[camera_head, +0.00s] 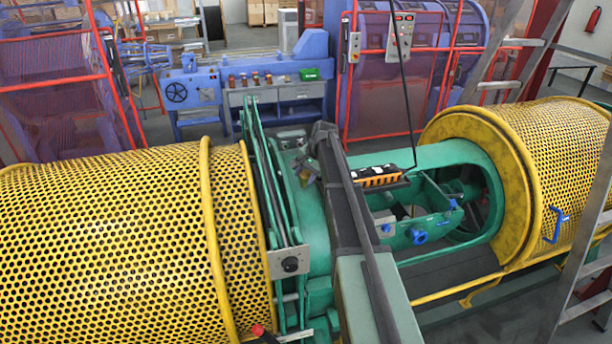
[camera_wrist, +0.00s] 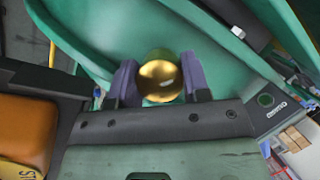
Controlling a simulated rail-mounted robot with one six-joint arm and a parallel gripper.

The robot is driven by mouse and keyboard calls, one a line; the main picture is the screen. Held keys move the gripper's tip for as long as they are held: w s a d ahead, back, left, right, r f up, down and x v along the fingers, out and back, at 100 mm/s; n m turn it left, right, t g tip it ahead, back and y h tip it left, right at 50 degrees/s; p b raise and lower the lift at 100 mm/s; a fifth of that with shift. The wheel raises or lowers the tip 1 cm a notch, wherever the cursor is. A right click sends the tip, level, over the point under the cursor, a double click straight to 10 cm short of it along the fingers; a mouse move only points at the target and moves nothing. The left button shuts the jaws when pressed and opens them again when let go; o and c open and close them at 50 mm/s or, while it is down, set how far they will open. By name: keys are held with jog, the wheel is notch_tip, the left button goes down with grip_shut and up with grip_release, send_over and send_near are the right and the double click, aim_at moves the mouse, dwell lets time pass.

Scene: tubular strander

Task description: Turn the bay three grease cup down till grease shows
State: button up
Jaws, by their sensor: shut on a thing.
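The grease cup (camera_wrist: 162,82) is a round, shiny brass knob in the middle of the wrist view, in front of green metal (camera_wrist: 130,30). My gripper (camera_wrist: 159,87) has one grey-purple jaw on each side of the cup and is shut on it. In the head view my arm reaches over the green open bay frame (camera_head: 456,155), and the cup and jaws are hidden there. No bay number is readable.
Yellow perforated guards (camera_head: 110,230) stand to the left and right of the bay. A ladder (camera_head: 575,250) stands at the right.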

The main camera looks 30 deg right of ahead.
jog(key=o, duration=0.9)
jog(key=shift+o, duration=0.2)
